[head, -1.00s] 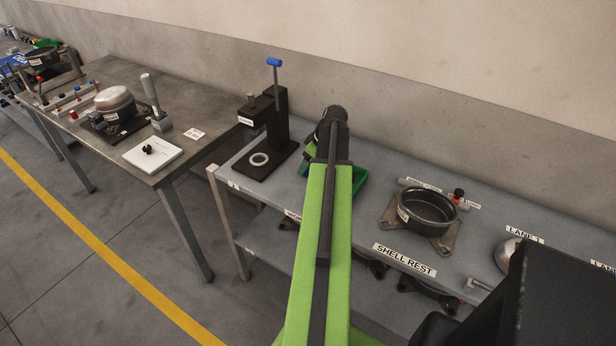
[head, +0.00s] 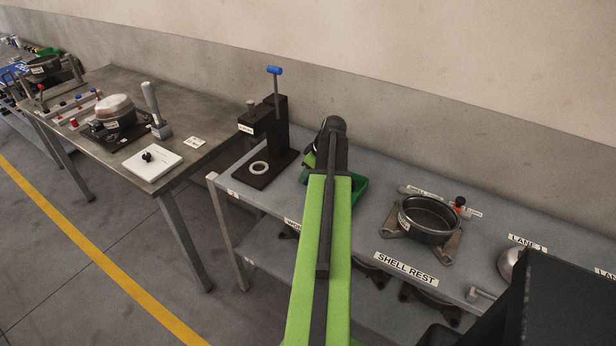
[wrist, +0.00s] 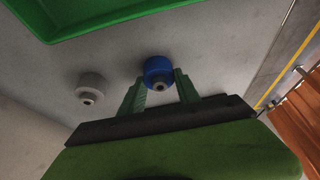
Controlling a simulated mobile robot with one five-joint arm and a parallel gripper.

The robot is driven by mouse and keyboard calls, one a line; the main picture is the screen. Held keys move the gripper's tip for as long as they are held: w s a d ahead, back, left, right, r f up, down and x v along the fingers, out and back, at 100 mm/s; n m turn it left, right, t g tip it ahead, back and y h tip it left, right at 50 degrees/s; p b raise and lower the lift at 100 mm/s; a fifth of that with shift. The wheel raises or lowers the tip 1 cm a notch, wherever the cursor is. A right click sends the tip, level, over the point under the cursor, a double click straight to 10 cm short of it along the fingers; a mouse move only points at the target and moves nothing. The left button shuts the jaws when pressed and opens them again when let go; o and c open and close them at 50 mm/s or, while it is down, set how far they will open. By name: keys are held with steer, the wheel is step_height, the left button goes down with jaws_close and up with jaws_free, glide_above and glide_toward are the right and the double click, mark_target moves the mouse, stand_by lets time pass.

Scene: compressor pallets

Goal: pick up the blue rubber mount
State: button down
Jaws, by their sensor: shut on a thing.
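The blue rubber mount (wrist: 158,70) is a short blue cylinder with a metal stud, at the middle of the wrist view. My gripper (wrist: 160,84) has its two green fingers on either side of the mount and is shut on it. I cannot tell whether the mount is touching the bench or lifted. In the head view my green arm hides the gripper and the mount.
A grey mount (wrist: 90,88) sits to the left of the blue one. A green tray (head: 358,190) is close by and also shows in the wrist view (wrist: 110,22). A black press (head: 272,140) stands left; a black shell (head: 428,222) rests right.

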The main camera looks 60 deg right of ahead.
step_height(320, 180, up, 5)
steer(key=p, duration=0.4)
steer(key=shift+f+p, duration=0.1)
steer(key=shift+p, duration=0.25)
steer(key=s+r+p, duration=0.6)
steer(key=s, duration=0.5)
steer(key=shift+s+a, duration=0.2)
steer(key=shift+s, duration=0.15)
